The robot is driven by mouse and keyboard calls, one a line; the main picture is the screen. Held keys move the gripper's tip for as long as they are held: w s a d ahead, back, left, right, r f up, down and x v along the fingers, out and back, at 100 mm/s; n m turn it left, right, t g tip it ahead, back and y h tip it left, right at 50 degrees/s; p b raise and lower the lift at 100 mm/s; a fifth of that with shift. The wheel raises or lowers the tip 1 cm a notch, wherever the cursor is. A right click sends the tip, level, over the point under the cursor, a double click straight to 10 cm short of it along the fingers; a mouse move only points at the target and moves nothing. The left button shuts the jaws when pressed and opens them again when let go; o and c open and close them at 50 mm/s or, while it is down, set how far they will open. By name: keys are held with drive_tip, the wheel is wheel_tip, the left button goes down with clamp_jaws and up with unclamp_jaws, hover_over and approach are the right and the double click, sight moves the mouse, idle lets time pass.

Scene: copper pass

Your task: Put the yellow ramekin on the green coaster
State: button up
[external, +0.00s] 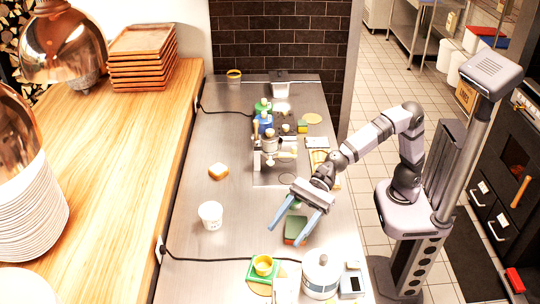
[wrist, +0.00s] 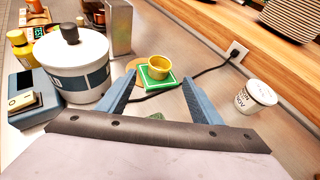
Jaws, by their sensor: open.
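The yellow ramekin (external: 263,264) stands upright on the green coaster (external: 252,277), near the front of the steel counter. In the wrist view, the ramekin (wrist: 159,68) also appears to rest on the coaster (wrist: 149,84), which has a pale border line. My gripper (external: 286,236) is open and empty, above the counter and a little beyond the ramekin. In the wrist view, the ramekin shows between and beyond the fingertips of my gripper (wrist: 160,80), apart from them.
A white lidded pot (external: 322,274) stands right of the coaster, with a small scale-like device (external: 352,285) beside it. A white cup (external: 211,215) stands to the left. A green block (external: 295,228) lies near my fingers. A black cable (external: 205,259) runs behind the coaster.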

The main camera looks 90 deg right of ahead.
drive_tip(key=shift+v, duration=1)
